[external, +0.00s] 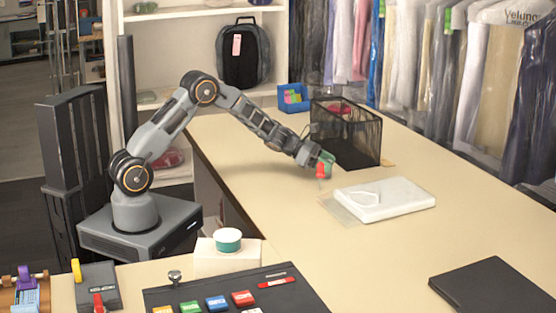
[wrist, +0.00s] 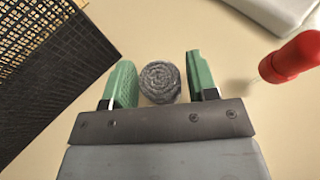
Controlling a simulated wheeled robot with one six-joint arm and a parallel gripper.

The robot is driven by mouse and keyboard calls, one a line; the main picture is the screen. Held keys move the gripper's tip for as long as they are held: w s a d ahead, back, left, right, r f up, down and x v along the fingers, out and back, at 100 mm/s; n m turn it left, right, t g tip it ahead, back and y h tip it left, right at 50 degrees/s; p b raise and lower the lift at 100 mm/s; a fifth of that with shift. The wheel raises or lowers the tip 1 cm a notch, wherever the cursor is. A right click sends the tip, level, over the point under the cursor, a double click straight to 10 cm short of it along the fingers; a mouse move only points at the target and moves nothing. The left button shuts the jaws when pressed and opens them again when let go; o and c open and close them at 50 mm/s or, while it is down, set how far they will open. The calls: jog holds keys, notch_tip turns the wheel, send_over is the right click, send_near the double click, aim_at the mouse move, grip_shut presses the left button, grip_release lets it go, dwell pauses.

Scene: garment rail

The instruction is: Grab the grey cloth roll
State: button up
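The grey cloth roll (wrist: 160,84) shows its spiral end in the wrist view. It lies between the two green fingers of my gripper (wrist: 160,62). The left finger is very close to the roll; I cannot tell if they touch. A narrow gap shows between the roll and the right finger. My gripper is open. In the external view my gripper (external: 325,160) is low over the counter, in front of the black mesh basket. The roll cannot be made out there.
The black mesh basket (wrist: 40,75) stands close on the left in the wrist view. A red-ended object (wrist: 294,57) is close on the right. A white slab (external: 388,197) lies on the counter (external: 290,225) nearby. A blue bin (external: 293,97) stands behind the basket (external: 322,130).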

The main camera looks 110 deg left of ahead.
jog(key=c, duration=0.7)
jog(key=shift+r, duration=0.15)
